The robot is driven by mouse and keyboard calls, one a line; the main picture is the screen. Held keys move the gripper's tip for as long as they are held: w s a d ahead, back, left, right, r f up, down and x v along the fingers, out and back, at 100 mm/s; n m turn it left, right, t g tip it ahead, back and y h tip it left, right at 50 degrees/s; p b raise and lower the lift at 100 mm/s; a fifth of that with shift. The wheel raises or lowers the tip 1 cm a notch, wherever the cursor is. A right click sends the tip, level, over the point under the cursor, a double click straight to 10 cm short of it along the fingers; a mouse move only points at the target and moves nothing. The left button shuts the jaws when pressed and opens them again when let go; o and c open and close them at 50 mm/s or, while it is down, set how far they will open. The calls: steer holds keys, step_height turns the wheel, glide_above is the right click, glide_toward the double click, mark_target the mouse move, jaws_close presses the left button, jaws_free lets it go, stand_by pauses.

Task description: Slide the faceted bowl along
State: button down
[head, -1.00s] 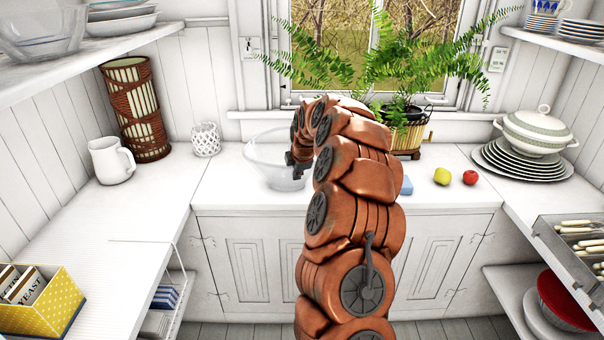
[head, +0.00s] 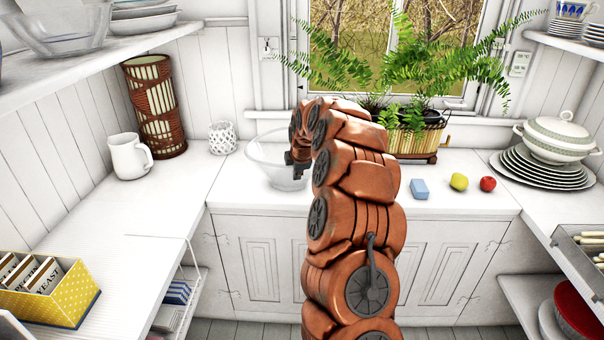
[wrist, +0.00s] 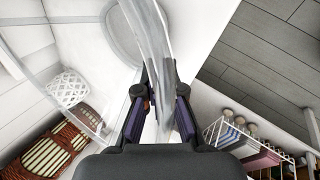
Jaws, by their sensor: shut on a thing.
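The faceted bowl (head: 265,158) is clear glass and sits on the white counter below the window, just right of a white lattice holder (head: 222,137). My arm hides its right part. My gripper (head: 297,172) is at the bowl's near right side. In the wrist view, my gripper (wrist: 160,105) has one finger on each side of the bowl's wall and is shut on it. The bowl (wrist: 75,45) spreads to the upper left there and looks upright.
A white pitcher (head: 128,157) and a wicker-wrapped vase (head: 155,105) stand to the left. A blue sponge (head: 420,189), a yellow fruit (head: 459,181) and a red fruit (head: 488,184) lie to the right. A potted fern (head: 418,135) stands behind. Bare counter lies left of the bowl's front.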

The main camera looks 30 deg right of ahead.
mark_target(278, 173)
steer(key=shift+w+a+f, duration=0.1)
steer(key=shift+w+a, duration=0.9)
steer(key=shift+a, duration=0.2)
steer(key=shift+w+a, duration=0.95)
steer(key=shift+a, duration=0.2)
steer(key=c, duration=1.2)
jaws_free()
